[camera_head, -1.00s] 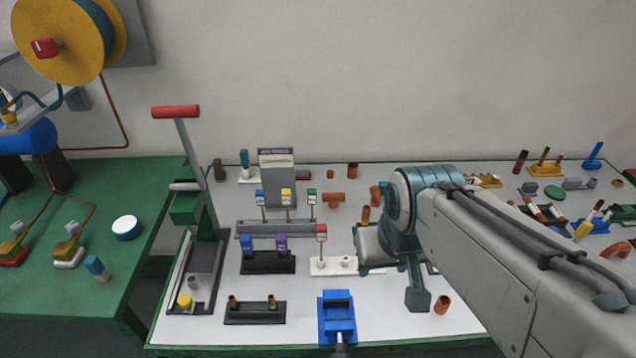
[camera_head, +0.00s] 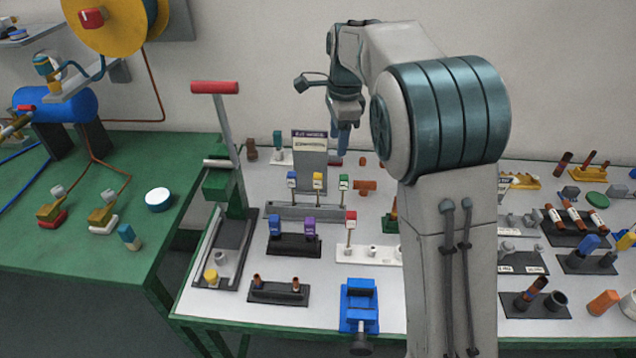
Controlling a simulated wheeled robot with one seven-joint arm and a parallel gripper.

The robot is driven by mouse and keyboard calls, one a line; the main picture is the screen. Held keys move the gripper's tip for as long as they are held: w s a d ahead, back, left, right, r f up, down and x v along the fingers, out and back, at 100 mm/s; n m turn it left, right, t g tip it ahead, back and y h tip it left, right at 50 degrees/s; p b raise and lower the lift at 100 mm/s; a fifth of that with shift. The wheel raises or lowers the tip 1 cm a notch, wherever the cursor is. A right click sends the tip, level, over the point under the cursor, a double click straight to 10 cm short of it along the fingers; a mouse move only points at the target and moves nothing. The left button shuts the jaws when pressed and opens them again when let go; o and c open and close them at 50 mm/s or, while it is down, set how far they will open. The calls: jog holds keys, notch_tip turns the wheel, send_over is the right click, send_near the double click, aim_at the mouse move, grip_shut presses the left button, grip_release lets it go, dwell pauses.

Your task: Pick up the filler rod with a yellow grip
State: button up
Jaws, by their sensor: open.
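The filler rod with a yellow grip (camera_head: 318,180) stands upright in a grey rack (camera_head: 311,213) near the middle of the white-topped table. A blue-gripped rod (camera_head: 292,179) stands to its left and a green-gripped rod (camera_head: 343,182) to its right in the same rack. My gripper (camera_head: 342,148) points down, above and slightly right of the yellow grip in the picture, apart from it. Its jaws are open, with nothing seen between them. The finger gap is small and hard to make out.
In front stand a black block with a blue and a purple grip (camera_head: 294,243), a white block with a red grip (camera_head: 351,218) and a blue vise (camera_head: 360,305). A tall red-handled lever (camera_head: 215,88) stands left. A grey sign (camera_head: 310,165) is behind the rack. My arm hides the table's centre right.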

aim_at(318, 175)
jog(key=w+a+f+m, duration=0.3)
jog(key=w+a+f, duration=0.1)
jog(key=a, duration=0.2)
jog(key=shift+h, duration=0.3)
jog(key=f, duration=0.8)
jog(key=shift+w+p, duration=0.2)
jog(key=shift+p, duration=0.1)
jog(key=f, duration=0.2)
jog(key=d+f+p, duration=0.1)
jog(key=f, duration=0.1)
jog(key=shift+w+d+f, duration=0.1)
jog(key=shift+d+f, duration=0.05)
jog(key=shift+f, duration=0.7)
jog(key=c, duration=0.9)
